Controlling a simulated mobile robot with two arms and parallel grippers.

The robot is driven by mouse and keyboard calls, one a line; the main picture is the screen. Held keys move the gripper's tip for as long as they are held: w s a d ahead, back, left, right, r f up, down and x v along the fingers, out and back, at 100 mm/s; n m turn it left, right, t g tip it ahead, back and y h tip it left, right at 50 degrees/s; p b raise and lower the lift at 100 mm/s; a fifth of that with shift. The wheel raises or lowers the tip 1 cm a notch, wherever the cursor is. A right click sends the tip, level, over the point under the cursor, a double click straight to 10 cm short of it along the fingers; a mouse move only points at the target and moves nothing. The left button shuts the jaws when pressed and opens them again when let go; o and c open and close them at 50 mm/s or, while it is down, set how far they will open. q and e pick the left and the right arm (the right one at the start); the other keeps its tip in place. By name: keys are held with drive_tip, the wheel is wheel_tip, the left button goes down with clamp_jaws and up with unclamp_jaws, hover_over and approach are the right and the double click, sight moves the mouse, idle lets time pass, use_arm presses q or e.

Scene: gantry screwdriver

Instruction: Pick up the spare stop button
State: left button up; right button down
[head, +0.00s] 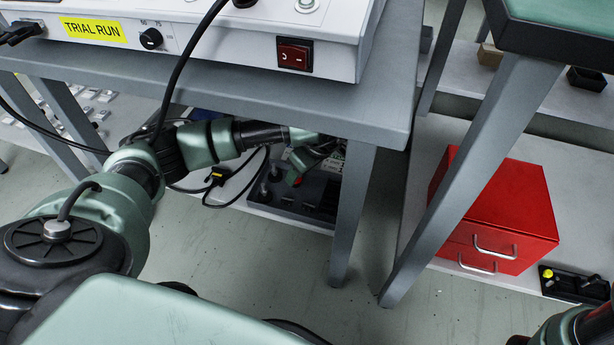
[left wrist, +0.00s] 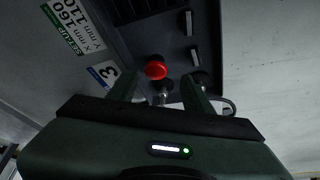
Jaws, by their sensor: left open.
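The spare stop button (left wrist: 155,70) is a round red knob on a dark tray (left wrist: 140,45) in the left wrist view. In the head view a small red spot shows beside my left gripper (head: 312,158), under the bench. My left gripper also shows in the left wrist view (left wrist: 160,92), its two fingers apart with nothing held. The red knob appears just beyond the fingertips, nearer the left finger. A metal-stemmed part stands beside it; the knob's lower part is hard to see. Part of my right arm shows at the bottom right of the head view, but not its gripper.
The grey bench (head: 375,100) overhangs my left arm, with a leg (head: 352,215) right of the gripper. Cables (head: 225,190) hang near the forearm. A white control box (head: 345,50) stands on top. A red drawer cabinet (head: 510,215) stands on the right shelf.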

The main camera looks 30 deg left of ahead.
use_arm(q)
drive_tip(key=shift+b+x, duration=0.35)
drive_tip(key=shift+x, duration=0.45)
drive_tip(key=b+x, duration=0.4)
drive_tip(key=shift+w+a+f+b, duration=0.1)
drive_tip(key=shift+w+f+b, duration=0.15)
drive_tip(key=shift+f+b, duration=0.15)
drive_tip(key=shift+r, duration=0.2)
clamp_jaws()
